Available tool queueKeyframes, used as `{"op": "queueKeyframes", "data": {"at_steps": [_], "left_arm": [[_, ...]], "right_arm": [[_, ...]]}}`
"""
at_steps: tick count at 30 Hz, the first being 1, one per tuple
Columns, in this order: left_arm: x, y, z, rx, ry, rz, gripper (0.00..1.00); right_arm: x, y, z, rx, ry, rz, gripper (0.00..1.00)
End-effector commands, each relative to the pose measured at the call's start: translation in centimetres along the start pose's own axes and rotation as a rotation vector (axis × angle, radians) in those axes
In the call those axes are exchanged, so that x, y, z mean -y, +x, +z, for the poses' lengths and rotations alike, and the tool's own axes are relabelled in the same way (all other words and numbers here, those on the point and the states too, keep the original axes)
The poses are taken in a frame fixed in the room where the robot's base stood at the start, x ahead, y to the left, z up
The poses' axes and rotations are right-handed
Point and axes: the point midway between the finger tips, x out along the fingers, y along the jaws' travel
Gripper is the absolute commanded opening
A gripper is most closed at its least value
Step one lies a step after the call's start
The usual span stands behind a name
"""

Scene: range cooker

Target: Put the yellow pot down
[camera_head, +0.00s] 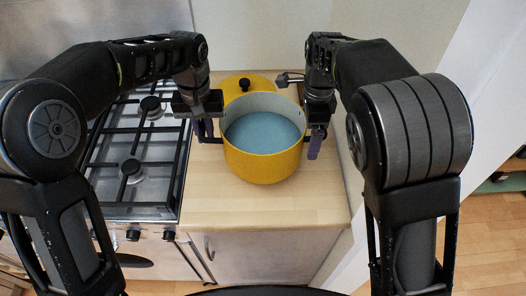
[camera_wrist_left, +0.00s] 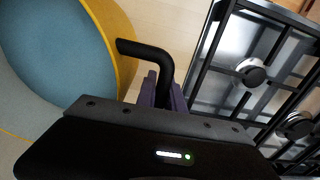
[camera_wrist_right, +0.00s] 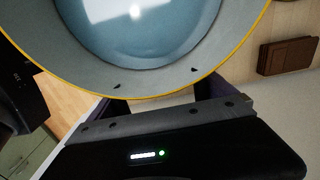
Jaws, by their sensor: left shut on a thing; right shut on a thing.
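The yellow pot (camera_head: 262,165) is over the wooden counter right of the stove, upright, with a bluish-grey inside. I cannot tell whether its base touches the counter. My left gripper (camera_head: 207,130) is at the pot's left side, shut on its black handle, which shows in the left wrist view (camera_wrist_left: 150,52). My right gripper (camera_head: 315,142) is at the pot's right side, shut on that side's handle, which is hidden. The pot's rim also fills the top of the right wrist view (camera_wrist_right: 150,92).
A yellow lid (camera_head: 262,82) with a black knob is behind the pot. The gas stove (camera_head: 130,165) lies to the left. The wooden counter (camera_head: 235,207) is clear in front of the pot. A brown block-like object (camera_wrist_right: 287,56) shows in the right wrist view.

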Motion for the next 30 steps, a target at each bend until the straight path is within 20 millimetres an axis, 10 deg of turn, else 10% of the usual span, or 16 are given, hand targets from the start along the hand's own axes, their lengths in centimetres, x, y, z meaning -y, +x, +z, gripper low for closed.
{"op": "queueKeyframes", "data": {"at_steps": [30], "left_arm": [[0.0,3.8,-0.1,-0.003,0.000,0.001,0.00]], "right_arm": [[0.1,3.8,0.1,0.002,0.000,-0.006,0.22]]}}
